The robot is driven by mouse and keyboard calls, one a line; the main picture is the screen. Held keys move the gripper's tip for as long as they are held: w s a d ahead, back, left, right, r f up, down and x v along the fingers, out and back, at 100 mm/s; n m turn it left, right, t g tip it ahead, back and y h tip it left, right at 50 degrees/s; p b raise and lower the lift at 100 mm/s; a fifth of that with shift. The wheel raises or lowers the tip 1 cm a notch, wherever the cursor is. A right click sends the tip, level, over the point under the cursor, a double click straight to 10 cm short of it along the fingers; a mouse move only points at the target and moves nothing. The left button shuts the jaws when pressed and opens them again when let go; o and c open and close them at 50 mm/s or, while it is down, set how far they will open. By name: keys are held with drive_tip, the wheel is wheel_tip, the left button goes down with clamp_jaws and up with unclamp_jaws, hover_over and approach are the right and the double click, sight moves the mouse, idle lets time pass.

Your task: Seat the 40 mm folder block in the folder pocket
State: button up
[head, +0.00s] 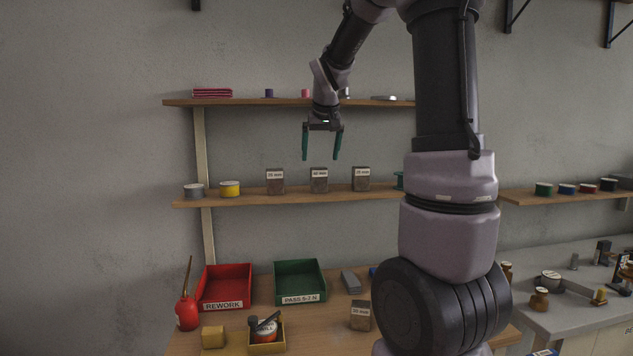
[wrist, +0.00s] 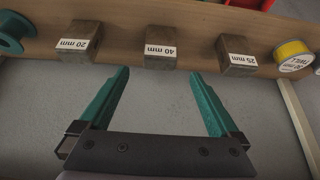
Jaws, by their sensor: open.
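The 40 mm folder block (head: 319,186) is a brown block with a white label, standing on the middle shelf between two similar blocks. In the wrist view the 40 mm block (wrist: 161,37) is upside down, beyond the fingertips and roughly centred between them. My gripper (head: 321,157) has two green fingers, spread open and empty, pointing down above the 40 mm block in the head view. The fingers also show in the wrist view (wrist: 160,73), apart from the block. I cannot make out the folder pocket in either view.
The 25 mm block (head: 275,187) and 20 mm block (head: 361,184) flank it closely on the shelf (head: 240,201). An upper shelf (head: 240,102) is behind my wrist. Below, the bench holds a red tray (head: 225,285), a green tray (head: 299,280) and another labelled block (head: 360,313).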

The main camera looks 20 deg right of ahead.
sight(319, 168)
drive_tip(key=x, duration=0.6)
drive_tip(key=shift+f, duration=0.45)
clamp_jaws()
drive_tip(key=shift+r, duration=0.15)
